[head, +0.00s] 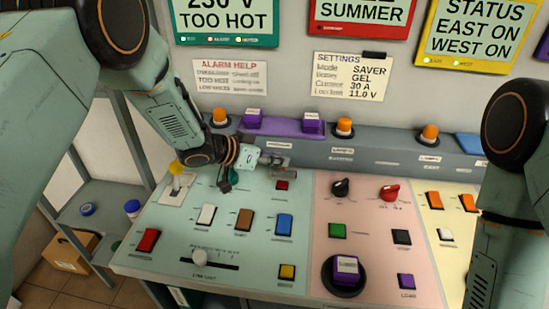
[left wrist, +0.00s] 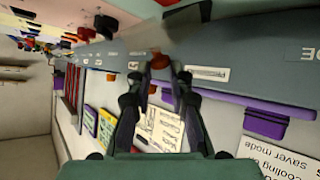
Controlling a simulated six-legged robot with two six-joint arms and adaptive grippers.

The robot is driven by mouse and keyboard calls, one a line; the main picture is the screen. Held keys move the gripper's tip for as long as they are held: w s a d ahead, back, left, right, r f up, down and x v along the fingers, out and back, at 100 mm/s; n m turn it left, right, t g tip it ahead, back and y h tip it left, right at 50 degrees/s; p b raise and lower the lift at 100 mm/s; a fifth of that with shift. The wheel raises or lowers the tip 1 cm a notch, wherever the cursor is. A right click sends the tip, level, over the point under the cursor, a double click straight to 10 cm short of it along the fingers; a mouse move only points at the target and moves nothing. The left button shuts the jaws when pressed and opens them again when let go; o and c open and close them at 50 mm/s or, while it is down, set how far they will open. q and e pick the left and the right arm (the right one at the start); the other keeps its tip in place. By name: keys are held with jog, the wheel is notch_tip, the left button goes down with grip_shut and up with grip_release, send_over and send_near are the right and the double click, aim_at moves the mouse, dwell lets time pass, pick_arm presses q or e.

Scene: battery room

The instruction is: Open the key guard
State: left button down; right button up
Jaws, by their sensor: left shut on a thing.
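My left gripper (head: 268,161) reaches in from the left over the far part of the pale green panel. Its jaws are closed on a small, clear greyish cover, which I take to be the key guard (head: 283,173). A small red piece (head: 282,186) shows just in front of the cover. How far the cover is tilted, and any key under it, I cannot make out. In the left wrist view the fingertips (left wrist: 162,70) come close together, with a blurred translucent patch beyond them. My right arm stands at the right, its gripper out of view.
The green panel (head: 180,243) holds a yellow-tipped lever (head: 177,170), several coloured rockers and a slider (head: 199,257). A pink panel (head: 369,262) has black and red knobs. A grey ledge with orange lamps (head: 344,127) and purple blocks runs behind. Signs hang above.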

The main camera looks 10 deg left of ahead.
pick_arm(q)
jog(key=shift+w, duration=0.15)
jog(key=c, duration=1.6)
grip_release()
jog(key=o, duration=0.4)
jog(key=shift+w+d+f, duration=0.1)
jog(key=shift+w+f, duration=0.15)
jog(key=shift+w, duration=0.05)
jog(key=shift+s+a+r, duration=0.2)
jog(key=shift+s+r, duration=0.15)
jog(key=shift+s, duration=0.15)
jog(key=v, duration=1.1)
jog(key=shift+a, duration=0.2)
